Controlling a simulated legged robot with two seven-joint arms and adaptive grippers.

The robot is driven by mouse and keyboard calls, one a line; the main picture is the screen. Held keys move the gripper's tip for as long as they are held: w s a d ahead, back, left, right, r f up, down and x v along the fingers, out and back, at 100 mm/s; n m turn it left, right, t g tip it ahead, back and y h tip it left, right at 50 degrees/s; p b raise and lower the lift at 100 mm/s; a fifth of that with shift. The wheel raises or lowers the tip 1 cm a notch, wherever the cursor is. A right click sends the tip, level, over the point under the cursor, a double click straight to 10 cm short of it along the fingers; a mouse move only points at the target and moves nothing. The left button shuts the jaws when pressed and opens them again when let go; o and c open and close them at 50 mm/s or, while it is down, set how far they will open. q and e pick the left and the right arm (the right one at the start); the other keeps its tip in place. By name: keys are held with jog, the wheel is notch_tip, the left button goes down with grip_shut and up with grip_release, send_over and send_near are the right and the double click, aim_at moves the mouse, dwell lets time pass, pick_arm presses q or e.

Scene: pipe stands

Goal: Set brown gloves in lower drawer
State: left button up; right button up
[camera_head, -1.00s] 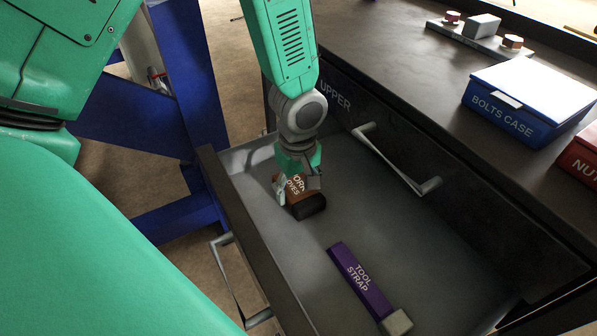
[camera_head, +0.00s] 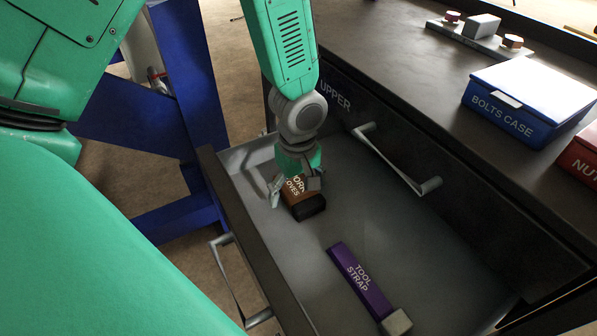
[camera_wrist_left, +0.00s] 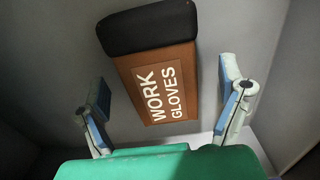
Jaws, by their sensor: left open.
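The brown work gloves (camera_head: 303,206), a brown block with a black end and a "WORK GLOVES" label, lie in the open lower drawer (camera_head: 310,258), near its far left end. They also show in the left wrist view (camera_wrist_left: 160,75). My left gripper (camera_head: 295,187) is just above the gloves, partly covering them in the head view. In the left wrist view its two fingers (camera_wrist_left: 165,108) are spread wide on either side of the gloves' labelled end, with gaps on both sides. My right gripper is not in view.
A purple tool strap (camera_head: 360,282) lies in the drawer's nearer part. The upper drawer (camera_head: 385,150), with its handle, is shut above. A blue bolts case (camera_head: 525,100) and a red case (camera_head: 585,155) stand on the worktop. A blue frame (camera_head: 135,125) stands at left.

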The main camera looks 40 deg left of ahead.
aim_at(298, 187)
pick_arm(q)
jog(key=shift+r, duration=3.75)
